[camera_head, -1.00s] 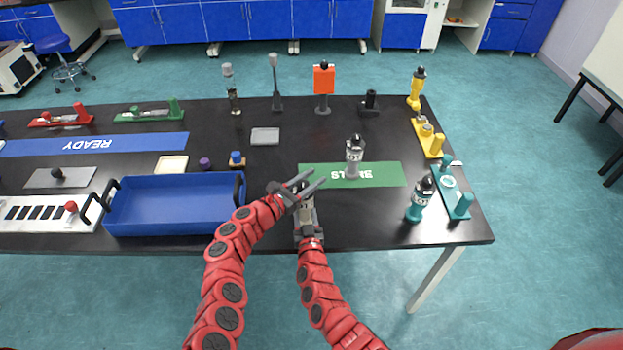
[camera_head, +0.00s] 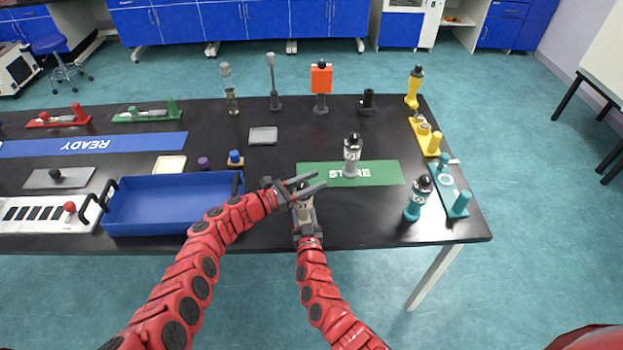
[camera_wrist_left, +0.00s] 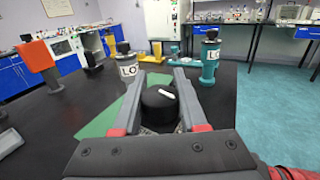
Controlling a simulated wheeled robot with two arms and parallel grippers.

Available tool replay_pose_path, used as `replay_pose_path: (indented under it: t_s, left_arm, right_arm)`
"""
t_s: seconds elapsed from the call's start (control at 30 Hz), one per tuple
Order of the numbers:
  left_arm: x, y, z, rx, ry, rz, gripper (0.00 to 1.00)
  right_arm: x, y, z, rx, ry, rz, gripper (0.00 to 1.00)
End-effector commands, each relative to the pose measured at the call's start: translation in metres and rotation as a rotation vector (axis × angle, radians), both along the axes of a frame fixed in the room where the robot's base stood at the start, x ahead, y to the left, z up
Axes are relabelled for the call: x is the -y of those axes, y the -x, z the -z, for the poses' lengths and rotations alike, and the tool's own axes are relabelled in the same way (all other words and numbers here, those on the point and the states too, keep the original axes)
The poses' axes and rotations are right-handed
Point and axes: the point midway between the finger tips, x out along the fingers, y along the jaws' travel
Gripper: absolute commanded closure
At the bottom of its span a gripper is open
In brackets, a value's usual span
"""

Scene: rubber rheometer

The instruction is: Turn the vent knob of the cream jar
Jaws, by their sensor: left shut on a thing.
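The cream jar (camera_head: 304,213) stands upright near the front edge of the table. Its black vent knob (camera_wrist_left: 160,98) with a white mark shows in the left wrist view, between the fingers of my left gripper (camera_wrist_left: 157,85). My left gripper (camera_head: 305,186) is shut on the knob, over the top of the jar, and hides it in the head view. My right gripper (camera_head: 306,228) reaches in from below and is closed around the jar's body, partly hidden behind the jar and the left fingers.
A grey jar (camera_head: 352,158) stands on the green mat (camera_head: 388,173) to the right, and a teal jar (camera_head: 418,199) further right by a teal stand (camera_head: 458,204). A blue tray (camera_head: 175,204) lies left of the grippers.

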Motion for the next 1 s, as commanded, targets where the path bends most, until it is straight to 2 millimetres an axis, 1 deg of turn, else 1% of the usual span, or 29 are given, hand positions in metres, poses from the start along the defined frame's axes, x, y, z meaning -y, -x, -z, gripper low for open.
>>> replay_pose_path:
  t_s: [0.03,0.13,0.27,0.53,0.83,0.87,1.0]
  left_arm:
    - [0.005,0.005,0.009,-0.015,-0.013,0.036,1.0]
    - [0.005,0.007,0.013,-0.022,-0.017,0.081,1.0]
    - [0.004,0.008,0.014,-0.025,-0.016,0.125,1.0]
    - [0.0,0.002,-0.001,-0.003,0.001,0.151,1.0]
    - [-0.001,0.0,-0.006,0.006,0.006,0.15,1.0]
    - [-0.001,0.0,-0.006,0.006,0.006,0.149,0.56]
    - [-0.001,0.0,-0.006,0.006,0.005,0.15,0.31]
  right_arm:
    - [-0.003,0.0,-0.001,0.003,0.0,-0.005,1.0]
    - [-0.003,0.0,-0.001,0.004,-0.001,-0.005,1.0]
    - [-0.003,-0.001,-0.002,0.005,-0.002,-0.005,1.0]
    - [-0.003,0.0,-0.001,0.004,-0.001,-0.004,1.0]
    - [-0.002,0.001,0.003,-0.005,0.0,-0.004,1.0]
    - [-0.002,0.001,0.003,-0.005,0.0,-0.003,1.0]
    - [-0.001,0.001,0.002,-0.004,0.0,-0.003,1.0]
